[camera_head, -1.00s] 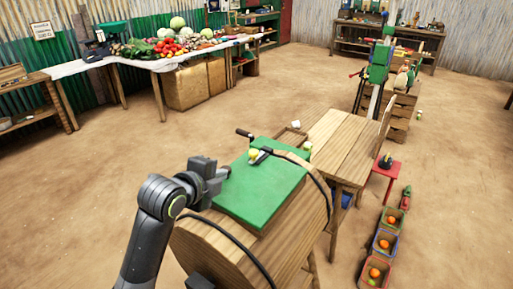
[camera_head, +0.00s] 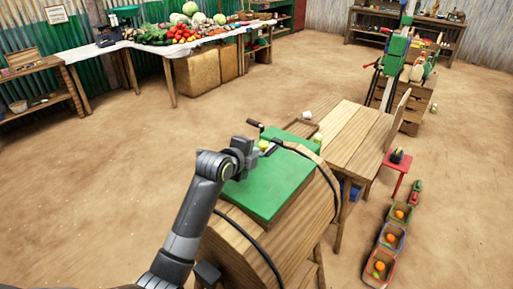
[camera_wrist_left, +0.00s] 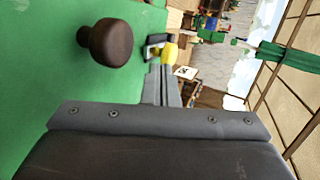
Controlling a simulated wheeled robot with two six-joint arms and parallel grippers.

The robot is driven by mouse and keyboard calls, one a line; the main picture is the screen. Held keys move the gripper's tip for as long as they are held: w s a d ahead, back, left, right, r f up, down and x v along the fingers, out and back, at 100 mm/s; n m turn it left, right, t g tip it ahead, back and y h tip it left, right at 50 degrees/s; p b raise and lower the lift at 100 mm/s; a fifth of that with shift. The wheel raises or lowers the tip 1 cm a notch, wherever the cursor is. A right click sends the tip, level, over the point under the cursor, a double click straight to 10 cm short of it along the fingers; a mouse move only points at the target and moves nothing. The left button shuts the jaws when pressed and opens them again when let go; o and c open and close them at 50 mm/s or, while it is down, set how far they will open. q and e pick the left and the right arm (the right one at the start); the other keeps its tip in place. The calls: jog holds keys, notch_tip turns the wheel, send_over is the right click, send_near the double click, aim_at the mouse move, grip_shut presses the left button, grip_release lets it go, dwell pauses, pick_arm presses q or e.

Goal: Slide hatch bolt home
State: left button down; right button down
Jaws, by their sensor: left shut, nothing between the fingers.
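The green hatch lid (camera_head: 268,190) lies on top of a wooden box-like body (camera_head: 285,235). At its far edge is a small yellow piece (camera_head: 263,145), which also shows in the left wrist view (camera_wrist_left: 169,52) beside a grey metal loop (camera_wrist_left: 153,46). A round dark brown knob (camera_wrist_left: 110,42) stands on the green lid in the left wrist view. I cannot tell which part is the bolt. My left gripper (camera_head: 248,155) is over the lid's far left part. Its fingers (camera_wrist_left: 161,80) are shut and empty, pointing at the yellow piece. My right gripper is not in view.
A dark crank-like handle (camera_head: 254,125) sticks out beyond the lid. A black cable (camera_head: 250,242) runs over the wooden body. A wooden table (camera_head: 350,135) adjoins at the right, with a red stool (camera_head: 398,165) and fruit crates (camera_head: 391,238) beyond. The floor at left is clear.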

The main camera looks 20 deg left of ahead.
aim_at(264, 146)
pick_arm(q)
jog(key=shift+w+d+f, duration=0.15)
jog(key=shift+w+d, duration=0.05)
jog(key=shift+w, duration=0.95)
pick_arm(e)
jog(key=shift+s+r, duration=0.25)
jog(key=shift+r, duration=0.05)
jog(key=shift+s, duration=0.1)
pick_arm(q)
jog(key=shift+w+d+b, duration=0.2)
jog(key=shift+w+d, duration=0.15)
jog(key=shift+w, duration=0.5)
jog(key=shift+w+d+b, duration=0.2)
jog(key=shift+w+d, duration=0.1)
jog(key=shift+w, duration=0.55)
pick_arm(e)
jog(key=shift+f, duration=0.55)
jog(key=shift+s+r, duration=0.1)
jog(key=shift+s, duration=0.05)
